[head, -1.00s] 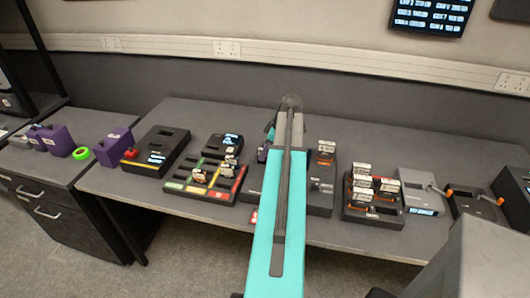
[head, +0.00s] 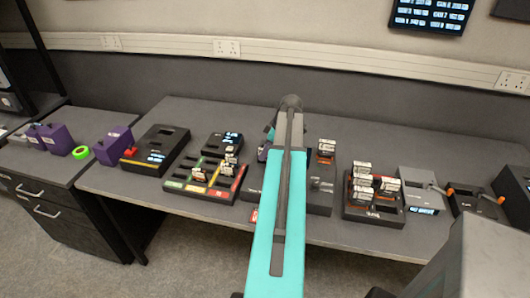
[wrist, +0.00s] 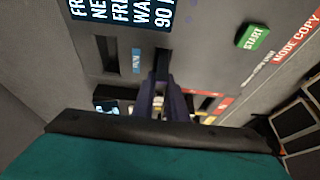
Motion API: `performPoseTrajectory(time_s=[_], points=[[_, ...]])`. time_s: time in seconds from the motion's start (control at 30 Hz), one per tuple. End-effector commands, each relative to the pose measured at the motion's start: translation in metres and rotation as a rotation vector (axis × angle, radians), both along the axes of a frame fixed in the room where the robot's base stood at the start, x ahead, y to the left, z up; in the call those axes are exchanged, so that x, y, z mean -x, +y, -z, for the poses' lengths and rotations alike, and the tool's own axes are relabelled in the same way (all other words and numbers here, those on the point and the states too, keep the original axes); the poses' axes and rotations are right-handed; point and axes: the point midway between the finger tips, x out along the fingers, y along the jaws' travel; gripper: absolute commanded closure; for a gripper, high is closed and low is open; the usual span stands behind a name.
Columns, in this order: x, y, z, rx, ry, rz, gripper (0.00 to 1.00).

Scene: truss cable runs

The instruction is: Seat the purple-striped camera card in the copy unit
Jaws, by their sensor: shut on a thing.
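In the wrist view my gripper (wrist: 165,98) reaches down to the top of a dark grey unit (wrist: 205,45), taken as the copy unit by its "MODE COPY" marking. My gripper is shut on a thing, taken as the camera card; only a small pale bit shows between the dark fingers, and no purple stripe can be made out. A dark slot (wrist: 162,62) lies right at the fingertips; whether the card is in it I cannot tell. Another slot (wrist: 107,53) lies to its left. In the head view my arm hides the gripper and part of the unit.
A lit text screen (wrist: 125,10), green START button (wrist: 253,37) and red strip (wrist: 298,38) are on the unit. In the head view a colour-marked card tray (head: 205,180) stands left of my arm, and a rack of cards (head: 372,205) stands right.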

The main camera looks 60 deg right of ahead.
Motion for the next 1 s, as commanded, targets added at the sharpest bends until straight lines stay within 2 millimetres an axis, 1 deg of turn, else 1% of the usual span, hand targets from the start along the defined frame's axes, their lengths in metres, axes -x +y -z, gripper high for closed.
performPoseTrajectory(time_s=[0.53,0.97,1.0], points=[[0.0001,0.0,0.0065,0.0,0.0,0.0,1.0],[0.0001,-0.0001,0.0069,0.0,0.0,0.0,1.0],[0.0001,-0.0001,0.0069,0.0,0.0,0.0,0.86]])
